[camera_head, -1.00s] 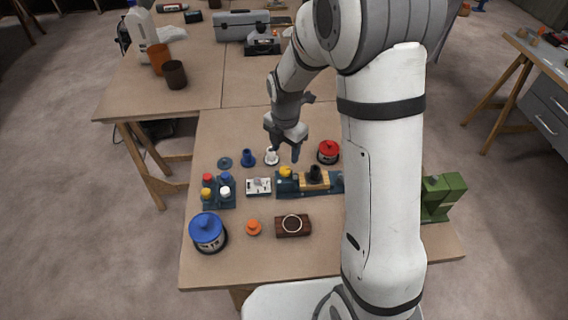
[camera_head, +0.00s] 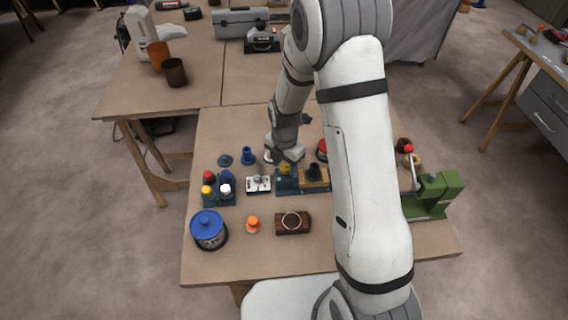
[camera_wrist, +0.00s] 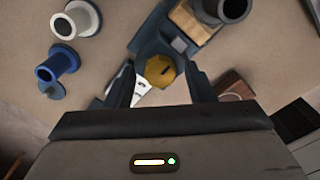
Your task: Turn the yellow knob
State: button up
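The yellow knob (camera_wrist: 160,71) sits on a blue base (camera_wrist: 152,42) and has a dark mark on its top. In the head view the knob (camera_head: 285,168) is partly covered by my gripper (camera_head: 283,160), which is right above it. In the wrist view my gripper (camera_wrist: 160,84) has its two dark fingers apart, one to each side of the knob, with gaps visible. The knob shows just ahead of the space between the fingertips. I cannot tell the height left between fingertips and knob.
A wooden block with a black cup-shaped part (camera_wrist: 234,8) stands beside the knob. A white spool (camera_wrist: 76,20) and blue spool (camera_wrist: 58,64) stand nearby. A white switch plate (camera_head: 258,184), button box (camera_head: 218,192) and green press (camera_head: 436,190) share the table.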

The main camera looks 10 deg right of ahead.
jog(key=c, duration=0.9)
jog(key=shift+o, duration=0.2)
